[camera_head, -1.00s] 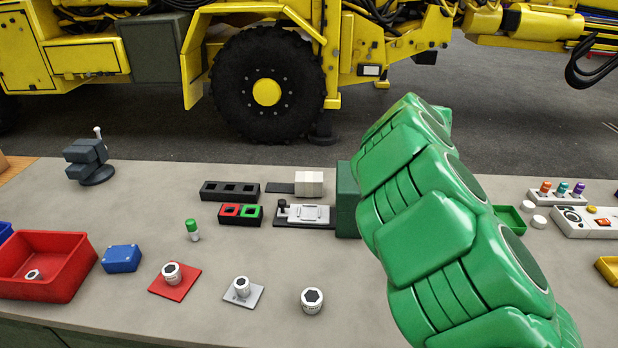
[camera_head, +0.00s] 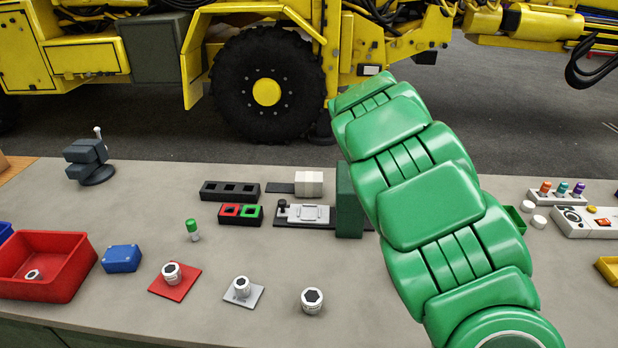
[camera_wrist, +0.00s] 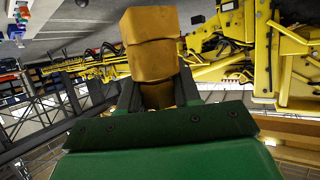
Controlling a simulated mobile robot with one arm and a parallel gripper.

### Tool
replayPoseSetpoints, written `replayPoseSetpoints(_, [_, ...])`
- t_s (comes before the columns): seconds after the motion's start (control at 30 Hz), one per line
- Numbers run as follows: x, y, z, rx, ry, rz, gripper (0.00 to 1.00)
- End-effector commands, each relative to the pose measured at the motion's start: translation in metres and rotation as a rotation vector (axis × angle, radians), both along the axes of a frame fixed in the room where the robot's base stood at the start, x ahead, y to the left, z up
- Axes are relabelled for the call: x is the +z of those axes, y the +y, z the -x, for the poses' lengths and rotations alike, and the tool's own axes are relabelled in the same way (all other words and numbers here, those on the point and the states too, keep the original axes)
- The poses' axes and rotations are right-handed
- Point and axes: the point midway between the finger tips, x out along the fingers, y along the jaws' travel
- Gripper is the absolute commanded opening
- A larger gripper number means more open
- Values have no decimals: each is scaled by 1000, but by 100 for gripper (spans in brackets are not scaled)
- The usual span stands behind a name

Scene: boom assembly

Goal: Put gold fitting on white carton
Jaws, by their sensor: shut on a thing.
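The gold fitting (camera_wrist: 150,48) is a blocky, stepped, brownish-gold piece in the wrist view. My gripper (camera_wrist: 158,94) is shut on its lower part, with dark fingers on both sides. The fitting is held up in the air, clear of the bench. A small white block that looks like the white carton (camera_head: 309,183) sits at the back of the bench in the head view, beside a flat dark plate. Its top looks bare. My gripper and the fitting do not show in the head view; only my green arm does.
A dark green block (camera_head: 348,200) stands just right of the white carton, close to my arm. A black three-slot holder (camera_head: 230,191) and a grey fixture (camera_head: 303,214) are near the carton. A red bin (camera_head: 48,262) is at left. Knurled round parts (camera_head: 312,300) stand in front.

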Motion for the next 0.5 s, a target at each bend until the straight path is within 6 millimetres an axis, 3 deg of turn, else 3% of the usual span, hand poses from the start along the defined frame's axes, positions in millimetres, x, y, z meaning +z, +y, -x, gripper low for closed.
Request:
replayPoseSetpoints(0.23, [3, 46, 5, -120, -4, -2, 0])
replayPoseSetpoints(0.5, [0, 98, 25, -265, -3, -1, 0])
